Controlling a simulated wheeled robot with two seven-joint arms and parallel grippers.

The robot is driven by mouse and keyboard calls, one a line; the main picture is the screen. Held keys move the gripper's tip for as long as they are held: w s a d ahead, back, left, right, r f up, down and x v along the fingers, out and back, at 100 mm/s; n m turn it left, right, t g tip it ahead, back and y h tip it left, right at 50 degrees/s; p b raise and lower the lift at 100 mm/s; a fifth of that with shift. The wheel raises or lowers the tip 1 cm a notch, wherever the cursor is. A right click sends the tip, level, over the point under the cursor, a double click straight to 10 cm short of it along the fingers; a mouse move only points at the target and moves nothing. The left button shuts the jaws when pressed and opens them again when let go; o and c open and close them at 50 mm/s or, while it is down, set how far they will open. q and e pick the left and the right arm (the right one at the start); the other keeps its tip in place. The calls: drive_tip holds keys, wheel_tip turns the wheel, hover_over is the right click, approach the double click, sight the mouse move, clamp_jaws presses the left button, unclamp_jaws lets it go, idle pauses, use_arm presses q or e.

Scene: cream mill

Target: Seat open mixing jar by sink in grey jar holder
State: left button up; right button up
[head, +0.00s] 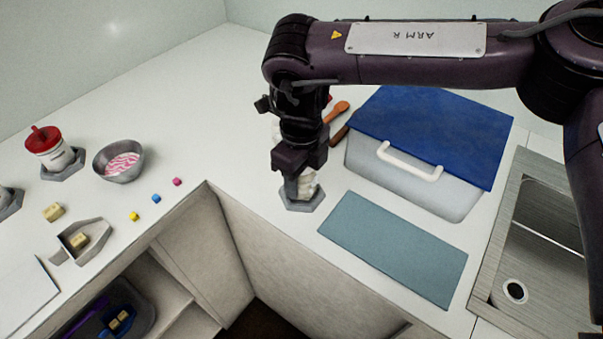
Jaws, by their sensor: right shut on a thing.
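My right gripper (300,177) points down at the counter corner, left of the blue-lidded box. It is shut on a pale jar (307,187), which is mostly hidden behind the gripper. The jar is at a grey hexagonal holder (302,207) on the counter; I cannot tell whether it is fully down in it. The sink (535,240) is at the far right. My left gripper is not in view.
A translucent box with a blue lid (430,125) and white handle stands right of my right gripper. A blue-grey mat (393,250) lies in front of it. Wooden utensils (338,112) lie behind the gripper. A red-lidded jar (50,150), a bowl (118,160) and small cubes stand at left.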

drive_tip(key=shift+f, duration=0.6)
idle(1.1)
drive_tip(key=shift+s+f, duration=0.1)
drive_tip(key=shift+f, duration=0.1)
idle(0.7)
